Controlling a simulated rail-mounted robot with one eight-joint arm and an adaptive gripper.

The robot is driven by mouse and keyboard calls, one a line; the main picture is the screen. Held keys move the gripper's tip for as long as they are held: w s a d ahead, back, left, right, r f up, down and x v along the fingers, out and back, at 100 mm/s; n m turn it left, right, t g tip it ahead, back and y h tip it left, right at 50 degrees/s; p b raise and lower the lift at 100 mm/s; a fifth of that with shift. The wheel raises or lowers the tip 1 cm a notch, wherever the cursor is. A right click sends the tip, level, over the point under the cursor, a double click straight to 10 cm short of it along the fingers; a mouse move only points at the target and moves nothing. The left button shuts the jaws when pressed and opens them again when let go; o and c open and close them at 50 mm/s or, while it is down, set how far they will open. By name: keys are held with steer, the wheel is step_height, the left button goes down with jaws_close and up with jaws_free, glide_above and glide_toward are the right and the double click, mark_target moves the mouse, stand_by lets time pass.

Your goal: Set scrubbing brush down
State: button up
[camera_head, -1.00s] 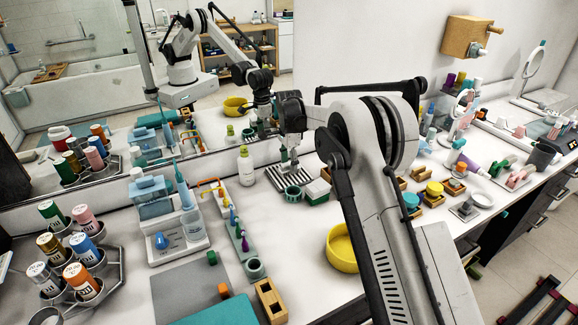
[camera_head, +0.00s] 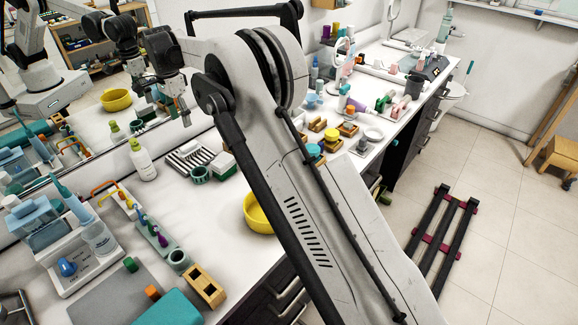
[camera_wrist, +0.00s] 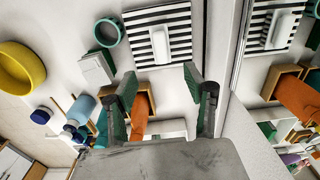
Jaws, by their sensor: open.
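My gripper (camera_head: 183,112) is raised above the vanity top near the mirror, and its fingers are apart and empty. In the wrist view the two spread fingertips (camera_wrist: 163,90) show clear space between them. A black-and-white striped tray (camera_head: 178,165) lies on the counter below the gripper; it also shows in the wrist view (camera_wrist: 183,58). A white bar-shaped piece (camera_wrist: 166,42), which may be the scrubbing brush, rests on the striped tray, apart from the fingers. A white-topped green block (camera_head: 222,164) stands beside the tray. I cannot tell for certain which piece is the brush.
A green ring cup (camera_head: 200,174) stands in front of the tray. A white pump bottle (camera_head: 143,161) stands to its left. A yellow bowl (camera_head: 258,213) sits near the front edge. The mirror (camera_head: 85,125) runs behind the tray. My arm hides part of the counter.

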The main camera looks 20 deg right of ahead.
steer(key=s+d+r+n+t, duration=0.3)
steer(key=s+d+r+n, duration=0.1)
steer(key=s+d+r, duration=0.95)
steer(key=s+d+r+n+t, duration=0.1)
steer(key=s+d+r+n, duration=0.15)
steer(key=s, duration=0.55)
steer(key=s+d+r+n, duration=0.1)
steer(key=s+d+r, duration=0.15)
steer(key=s, duration=0.55)
steer(key=s+d+f+n+t, duration=0.1)
steer(key=s+d+f, duration=0.1)
steer(key=s, duration=0.4)
steer(key=s+d+f+n+t, duration=0.1)
steer(key=s+d+f+n, duration=0.1)
steer(key=s+f, duration=0.2)
steer(key=s+d+f+n+t, duration=0.1)
steer(key=s+f, duration=0.3)
steer(key=s, duration=0.6)
steer(key=shift+d, duration=0.65)
steer(key=shift+f, duration=0.1)
steer(key=shift+f+b, duration=0.6)
steer(key=shift+b, duration=0.05)
